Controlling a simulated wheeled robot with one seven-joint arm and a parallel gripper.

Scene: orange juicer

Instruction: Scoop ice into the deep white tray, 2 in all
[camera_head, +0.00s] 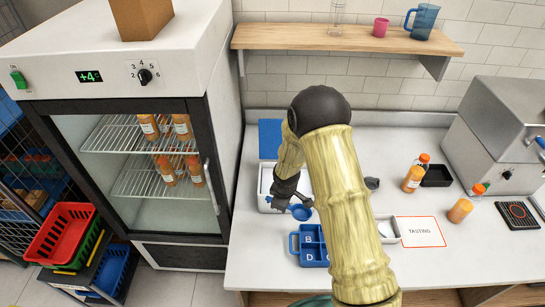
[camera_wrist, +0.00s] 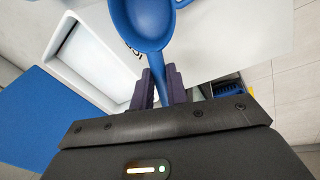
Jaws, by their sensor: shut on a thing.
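My gripper (camera_head: 286,190) is shut on the handle of a blue scoop (camera_head: 301,212). In the wrist view the scoop's bowl (camera_wrist: 140,22) lies beyond my fingers (camera_wrist: 160,88), and I see no ice in it. The scoop is at the right front edge of a white ice bin (camera_head: 264,203), whose blue lid (camera_head: 270,138) stands open behind. The bin also shows in the wrist view (camera_wrist: 110,58); its contents are not clear. A white tray (camera_head: 388,240), which looks like the deep one, stands right of my arm, which partly hides it.
A blue lettered compartment box (camera_head: 309,262) stands in front of the scoop. A "TASTING" card (camera_head: 421,232) lies right of the white tray. Orange juice bottles (camera_head: 412,179), a black tray (camera_head: 437,176) and a grey machine (camera_head: 500,130) are on the right. A glass-door fridge (camera_head: 160,215) stands left.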

